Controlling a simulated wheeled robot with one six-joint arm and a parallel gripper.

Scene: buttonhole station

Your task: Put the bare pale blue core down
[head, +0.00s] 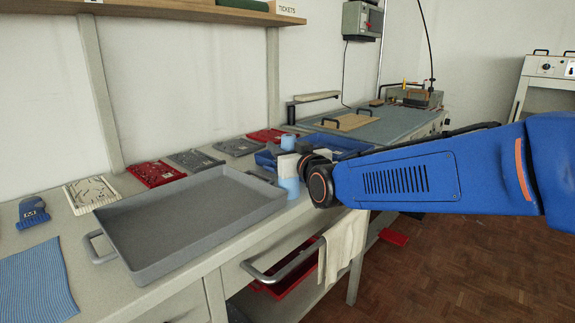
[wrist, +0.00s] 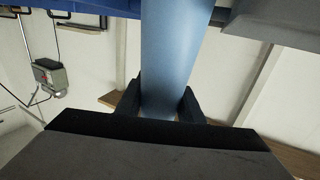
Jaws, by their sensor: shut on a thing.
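The pale blue core (head: 289,188) is a bare, smooth cylinder, held about upright. In the head view its upper part (head: 288,142) shows above my gripper (head: 288,165) and its lower part below, with a pale finger in front of the middle. In the wrist view the core (wrist: 172,50) runs up from between the dark fingertips of my gripper (wrist: 160,103), which are closed on it. It is by the right end of the grey tray (head: 185,225), in front of the blue tray (head: 345,143). I cannot tell whether its lower end touches the bench.
Flat red, grey and white trays of parts (head: 155,173) line the back of the bench. A striped blue cloth (head: 36,282) lies at the left. A towel (head: 341,247) hangs on the front rail. A board with black handles (head: 347,121) lies beyond the blue tray.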

